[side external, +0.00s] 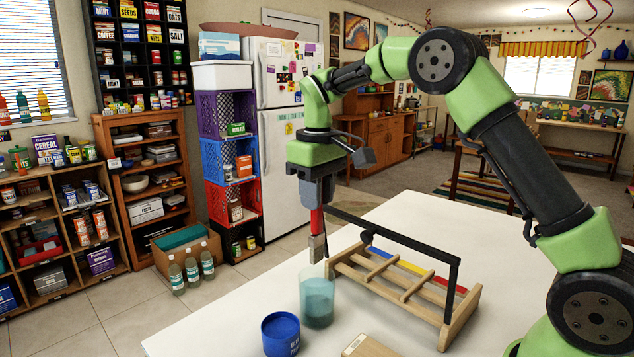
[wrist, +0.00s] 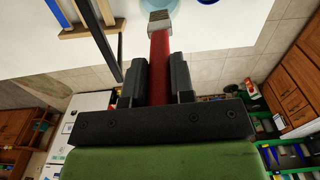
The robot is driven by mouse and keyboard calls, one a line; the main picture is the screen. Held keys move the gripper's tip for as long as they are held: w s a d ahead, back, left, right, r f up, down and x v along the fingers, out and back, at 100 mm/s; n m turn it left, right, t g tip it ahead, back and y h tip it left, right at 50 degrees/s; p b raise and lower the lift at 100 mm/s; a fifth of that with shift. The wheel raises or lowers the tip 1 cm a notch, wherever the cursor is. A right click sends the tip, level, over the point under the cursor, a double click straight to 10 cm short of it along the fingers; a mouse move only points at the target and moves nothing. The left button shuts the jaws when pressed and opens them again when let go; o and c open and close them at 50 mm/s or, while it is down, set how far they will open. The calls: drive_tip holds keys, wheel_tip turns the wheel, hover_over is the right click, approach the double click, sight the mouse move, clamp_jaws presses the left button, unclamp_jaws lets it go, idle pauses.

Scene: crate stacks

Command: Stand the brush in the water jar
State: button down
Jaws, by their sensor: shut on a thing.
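My gripper (side external: 317,188) is shut on the brush (side external: 317,222), which has a red handle and a grey lower end. The brush hangs upright, tip down. In the wrist view the red handle of the brush (wrist: 160,62) runs between the two dark fingers of my gripper (wrist: 158,80). The water jar (side external: 317,302) is clear with teal water and stands on the white table. The brush tip is at about the jar's rim in the side view; I cannot tell whether it is above the opening or slightly behind it.
A wooden rack (side external: 372,284) with a black handle bar holds blue, yellow and red brushes, right of the jar. A blue pot (side external: 281,336) stands close to the jar at front left. A pale wooden block (side external: 368,346) lies at the front edge. The white table (side external: 225,318) is clear at left.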

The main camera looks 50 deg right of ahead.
sight(317, 233)
drive_tip(key=shift+f, duration=5.1)
drive_tip(key=c, duration=0.9)
unclamp_jaws()
drive_tip(key=shift+r, duration=4.5)
